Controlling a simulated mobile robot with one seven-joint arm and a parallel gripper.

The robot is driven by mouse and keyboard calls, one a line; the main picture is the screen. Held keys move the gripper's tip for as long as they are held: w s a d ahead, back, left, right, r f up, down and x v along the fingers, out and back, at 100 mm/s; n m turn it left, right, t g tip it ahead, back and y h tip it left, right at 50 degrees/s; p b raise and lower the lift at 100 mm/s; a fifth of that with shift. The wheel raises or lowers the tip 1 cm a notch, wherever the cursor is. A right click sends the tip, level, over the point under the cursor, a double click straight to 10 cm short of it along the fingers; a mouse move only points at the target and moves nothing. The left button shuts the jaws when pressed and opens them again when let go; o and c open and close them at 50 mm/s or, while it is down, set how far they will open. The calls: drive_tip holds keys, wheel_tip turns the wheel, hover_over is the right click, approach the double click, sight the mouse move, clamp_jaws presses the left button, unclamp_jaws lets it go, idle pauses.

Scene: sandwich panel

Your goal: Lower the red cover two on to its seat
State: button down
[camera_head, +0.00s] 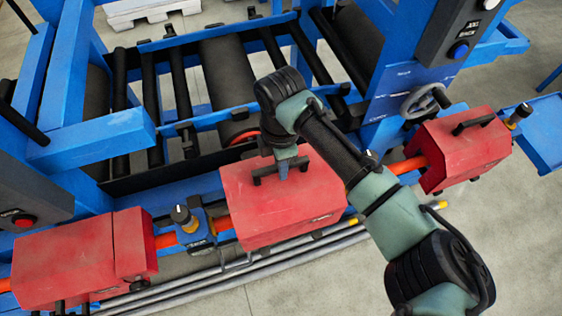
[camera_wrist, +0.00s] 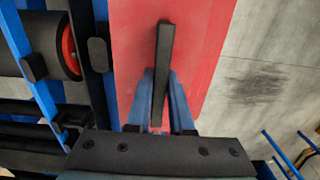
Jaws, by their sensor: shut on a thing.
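The middle red cover (camera_head: 285,207) is a red box with a black handle on top. It sits at the front rail of the blue machine, between two other red covers. My gripper (camera_head: 284,168) comes down onto it from above and is shut on its black handle (camera_wrist: 162,70). In the wrist view the blue fingers lie on either side of the handle, with the red top (camera_wrist: 205,50) below. Whether the cover rests fully on the rail or hangs slightly above it cannot be told, as its underside is hidden.
Another red cover (camera_head: 85,258) is at the left and one (camera_head: 462,148) at the right. A blue bracket with a knob (camera_head: 188,220) stands close to the middle cover's left. Rollers (camera_head: 232,75) lie behind. Grey pipes (camera_head: 240,275) run along the front, with open floor beyond.

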drive_tip(key=shift+f+b, duration=1.9)
drive_tip(key=shift+f, duration=1.6)
drive_tip(key=c, duration=0.7)
unclamp_jaws()
drive_tip(key=shift+f, duration=0.1)
wheel_tip(320, 180, up, 13)
drive_tip(key=shift+r+b, duration=0.1)
drive_tip(key=shift+b, duration=0.75)
